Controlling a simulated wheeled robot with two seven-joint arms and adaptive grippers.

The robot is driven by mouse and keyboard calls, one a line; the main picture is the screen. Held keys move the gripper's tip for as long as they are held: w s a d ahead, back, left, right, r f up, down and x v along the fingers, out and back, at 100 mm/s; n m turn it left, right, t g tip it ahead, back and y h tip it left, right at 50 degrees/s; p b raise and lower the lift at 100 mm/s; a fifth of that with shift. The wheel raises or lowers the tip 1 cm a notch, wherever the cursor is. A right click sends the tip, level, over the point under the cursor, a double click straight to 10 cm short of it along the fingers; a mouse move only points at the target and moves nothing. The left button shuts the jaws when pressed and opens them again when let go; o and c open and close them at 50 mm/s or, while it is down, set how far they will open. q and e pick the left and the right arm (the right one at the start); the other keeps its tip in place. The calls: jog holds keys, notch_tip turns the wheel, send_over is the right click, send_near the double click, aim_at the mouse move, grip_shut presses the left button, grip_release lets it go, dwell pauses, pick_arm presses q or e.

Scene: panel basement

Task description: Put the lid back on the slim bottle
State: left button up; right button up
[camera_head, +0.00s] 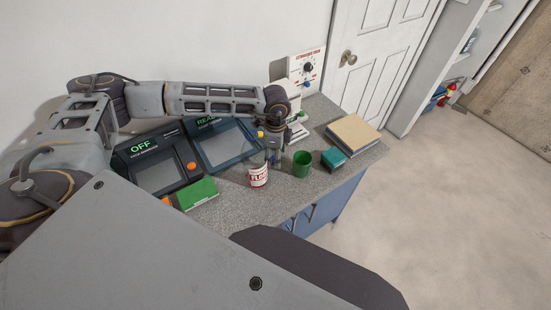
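My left gripper (275,157) points down over the grey counter, at the end of the arm from the left. It is small and dark here, and I cannot tell whether its fingers are open or shut, or whether they hold anything. It is between a red and white can (258,176) and a green cup (302,164). I cannot make out a slim bottle or its lid for sure; the gripper and arm hide part of the counter. My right gripper is not in view.
The speckled counter (236,206) holds a panel reading OFF (154,177), a panel reading READY (227,146), a green box (197,193), a teal box (333,159) and a tan-topped book (353,133). A white device with knobs (306,67) stands behind. Floor at right is open.

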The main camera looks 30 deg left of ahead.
pick_arm(q)
jog(key=shift+f, duration=0.65)
jog(key=shift+c, duration=0.3)
jog(key=c, duration=0.7)
